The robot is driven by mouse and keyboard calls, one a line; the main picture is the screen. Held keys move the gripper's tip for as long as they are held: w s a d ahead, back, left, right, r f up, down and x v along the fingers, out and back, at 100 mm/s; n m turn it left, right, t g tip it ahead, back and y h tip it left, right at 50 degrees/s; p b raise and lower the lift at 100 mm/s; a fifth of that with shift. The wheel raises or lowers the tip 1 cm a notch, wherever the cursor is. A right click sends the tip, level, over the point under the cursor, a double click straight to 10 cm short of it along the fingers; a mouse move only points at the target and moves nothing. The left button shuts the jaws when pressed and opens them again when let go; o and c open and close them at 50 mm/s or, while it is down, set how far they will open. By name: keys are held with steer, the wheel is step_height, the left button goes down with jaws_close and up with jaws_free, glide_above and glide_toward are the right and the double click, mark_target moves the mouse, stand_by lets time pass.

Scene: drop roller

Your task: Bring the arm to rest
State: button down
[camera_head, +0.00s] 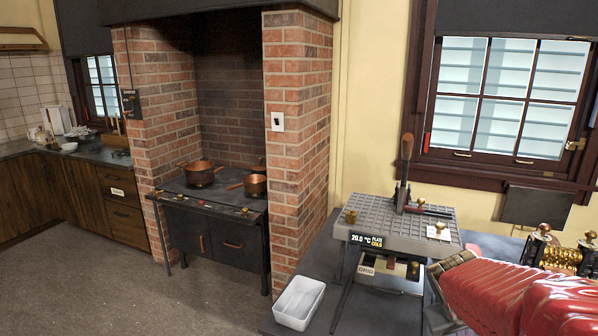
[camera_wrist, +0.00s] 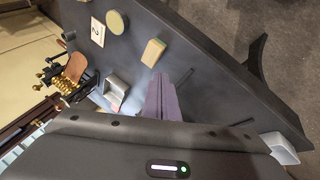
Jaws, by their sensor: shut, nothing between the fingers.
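My gripper (camera_wrist: 167,95) shows in the wrist view as narrow purple-grey fingers pointing up the picture from a dark grey housing. The fingers are together with nothing between them. They are over a dark grey bench top (camera_wrist: 215,95) and look apart from everything on it. A small grey open box (camera_wrist: 115,86) is to their left and a pale yellow block (camera_wrist: 153,52) is above them in the picture. In the head view I cannot make out the fingers.
In the head view a gridded plate (camera_head: 380,222) reading 20.0 °C holds a tall brown-handled tool (camera_head: 405,160). A white tub (camera_head: 298,303) is at the bench's left. A brass roller device (camera_head: 560,256) is at right. A large glossy red shape (camera_head: 510,295) covers the lower right corner.

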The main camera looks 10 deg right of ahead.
steer(key=s+a+r+y, duration=0.1)
steer(key=s+a+r, duration=0.1)
steer(key=a, duration=0.6)
steer(key=s+a+r+t+y, duration=0.1)
steer(key=s+a+r+y, duration=0.1)
steer(key=s+a, duration=0.3)
steer(key=s+a+r+n+t+y, duration=0.1)
steer(key=s+a+y, duration=0.1)
steer(key=a, duration=0.9)
steer(key=shift+s+a+r, duration=0.15)
steer(key=shift+s+r, duration=0.25)
steer(key=shift+s, duration=0.5)
